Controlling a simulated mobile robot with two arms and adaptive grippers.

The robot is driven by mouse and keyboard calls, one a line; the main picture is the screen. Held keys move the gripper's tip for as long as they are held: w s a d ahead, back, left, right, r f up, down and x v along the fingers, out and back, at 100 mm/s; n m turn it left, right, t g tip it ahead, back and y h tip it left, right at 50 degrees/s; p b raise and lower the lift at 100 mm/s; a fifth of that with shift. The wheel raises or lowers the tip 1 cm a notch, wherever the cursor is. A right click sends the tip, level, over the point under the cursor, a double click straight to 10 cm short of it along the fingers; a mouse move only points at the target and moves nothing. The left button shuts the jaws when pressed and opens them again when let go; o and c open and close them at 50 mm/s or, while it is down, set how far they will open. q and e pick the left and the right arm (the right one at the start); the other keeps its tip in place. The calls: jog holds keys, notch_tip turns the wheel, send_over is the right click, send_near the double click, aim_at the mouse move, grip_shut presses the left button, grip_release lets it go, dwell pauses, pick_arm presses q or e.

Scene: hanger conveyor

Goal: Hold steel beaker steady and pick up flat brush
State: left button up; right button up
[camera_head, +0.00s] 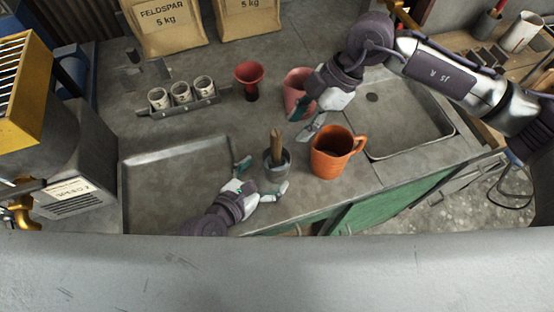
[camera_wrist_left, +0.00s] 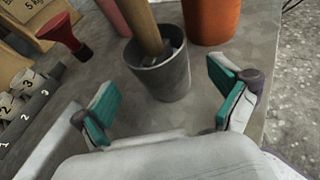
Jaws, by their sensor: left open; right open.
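The steel beaker (camera_head: 277,168) is a small dark grey cup standing upright near the counter's front edge; it also shows in the left wrist view (camera_wrist_left: 165,80). The brush (camera_head: 276,143) stands in it with its wooden handle up, leaning slightly; the handle shows in the left wrist view (camera_wrist_left: 142,25), and its lower end is hidden inside. My left gripper (camera_head: 264,177) is open, with its teal fingers on either side of the beaker's near side, apart from it in the wrist view. My right gripper (camera_head: 301,122) is open and empty, above and behind the beaker.
An orange jug (camera_head: 330,160) stands close right of the beaker. A pink pot (camera_head: 295,88) is beside my right gripper. A red funnel-shaped cup (camera_head: 249,76) and a rack of small cups (camera_head: 181,106) stand behind. A tray (camera_head: 131,190) lies left, a sink (camera_head: 415,128) right.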

aim_at(273, 167)
pick_arm(q)
jog(key=x, duration=0.6)
jog(key=shift+w+d, duration=0.15)
